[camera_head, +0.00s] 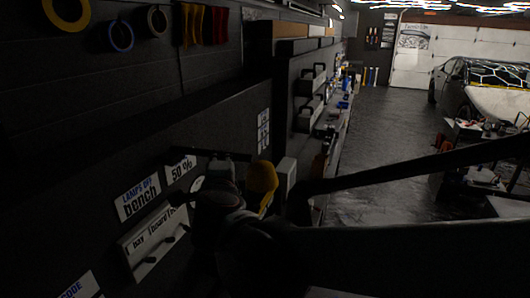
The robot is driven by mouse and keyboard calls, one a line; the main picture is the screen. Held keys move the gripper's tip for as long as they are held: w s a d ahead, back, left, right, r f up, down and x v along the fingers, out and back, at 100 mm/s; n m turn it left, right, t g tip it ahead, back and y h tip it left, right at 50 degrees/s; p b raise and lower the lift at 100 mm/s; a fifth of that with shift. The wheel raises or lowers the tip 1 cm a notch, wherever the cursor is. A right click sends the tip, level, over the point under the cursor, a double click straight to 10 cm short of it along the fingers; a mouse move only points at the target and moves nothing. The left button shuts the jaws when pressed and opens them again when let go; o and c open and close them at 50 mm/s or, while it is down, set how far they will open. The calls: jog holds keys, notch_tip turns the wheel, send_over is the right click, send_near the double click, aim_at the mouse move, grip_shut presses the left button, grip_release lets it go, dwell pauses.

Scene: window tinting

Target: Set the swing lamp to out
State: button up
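The scene is dark, and I cannot pick out the swing lamp with certainty. A long dark bar (420,168) runs from near a pale block (287,178) toward the right edge; I cannot tell if it is the lamp's arm or a link of mine. My gripper (215,165) is a dark shape close to the left wall, in front of the signs; its fingers are too dark to read. A yellow rounded piece (262,180) shows just right of it; I cannot tell whether they touch.
A wall sign reads "LAMPS OFF bench" (139,199), beside a "50 %" sign (180,168). Tape rolls (121,36) hang above. A cluttered bench (335,125) runs along the wall. A car (480,85) stands far right; the floor (375,135) between is clear.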

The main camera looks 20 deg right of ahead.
jog(key=shift+v, duration=2.45)
